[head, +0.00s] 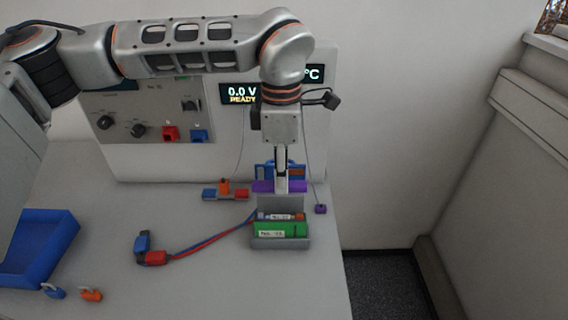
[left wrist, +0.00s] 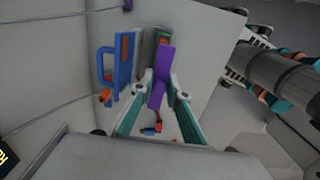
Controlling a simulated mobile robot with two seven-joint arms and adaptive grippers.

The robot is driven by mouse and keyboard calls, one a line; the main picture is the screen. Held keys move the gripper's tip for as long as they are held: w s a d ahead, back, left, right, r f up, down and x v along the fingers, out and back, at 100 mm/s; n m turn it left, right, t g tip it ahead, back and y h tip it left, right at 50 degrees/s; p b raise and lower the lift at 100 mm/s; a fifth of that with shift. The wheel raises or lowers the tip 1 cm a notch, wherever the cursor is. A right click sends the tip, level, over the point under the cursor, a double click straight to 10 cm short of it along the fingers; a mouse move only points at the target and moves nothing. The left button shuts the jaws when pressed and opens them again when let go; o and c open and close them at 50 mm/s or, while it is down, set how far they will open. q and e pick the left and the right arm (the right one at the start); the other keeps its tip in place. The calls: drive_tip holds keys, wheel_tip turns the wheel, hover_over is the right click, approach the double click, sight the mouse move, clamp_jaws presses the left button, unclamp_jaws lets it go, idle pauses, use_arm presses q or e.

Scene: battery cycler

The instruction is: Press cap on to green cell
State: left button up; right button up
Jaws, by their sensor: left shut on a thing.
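The green cell (head: 281,230) lies in a grey holder (head: 281,244) near the table's right edge. A labelled strip with a blue and an orange end lies just behind the green face. My left gripper (head: 281,187) points down behind the cell. It is shut on a purple bar (head: 263,186), which I take for the cap. The bar is across the top of a grey upright; I cannot tell if they touch. In the left wrist view the purple bar (left wrist: 160,77) is between the fingertips (left wrist: 159,84), and a little green (left wrist: 180,41) shows beyond.
A blue frame (left wrist: 123,68) stands close beside the gripper. The cycler panel (head: 150,118) is behind, with a display (head: 240,94) reading 0.0 V READY. Red and blue leads with connectors (head: 152,257) lie left of the holder. A blue tray (head: 45,250) is at far left.

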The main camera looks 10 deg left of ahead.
sight(282, 217)
use_arm(q)
drive_tip(key=shift+s+f+b, duration=0.1)
drive_tip(key=shift+f+b, duration=0.45)
drive_tip(key=shift+f, duration=0.1)
wheel_tip(282, 217, down, 2)
drive_tip(key=shift+f+b, duration=0.15)
drive_tip(key=shift+b, duration=0.65)
drive_tip(key=shift+f+b, duration=0.55)
drive_tip(key=shift+f, duration=0.25)
drive_tip(key=shift+f+b, duration=0.45)
drive_tip(key=shift+f, duration=0.6)
use_arm(e)
drive_tip(key=shift+y, duration=0.3)
drive_tip(key=f, duration=0.2)
drive_tip(key=a+f, duration=0.1)
drive_tip(key=f, duration=0.1)
drive_tip(key=shift+a, duration=0.1)
drive_tip(key=shift+w+r, duration=0.15)
drive_tip(key=shift+r, duration=0.25)
use_arm(q)
drive_tip(key=shift+f, duration=0.1)
use_arm(e)
drive_tip(key=shift+f, duration=0.15)
use_arm(q)
drive_tip(key=shift+f, duration=0.1)
drive_tip(key=shift+f, duration=0.4)
use_arm(e)
drive_tip(key=shift+f, duration=0.15)
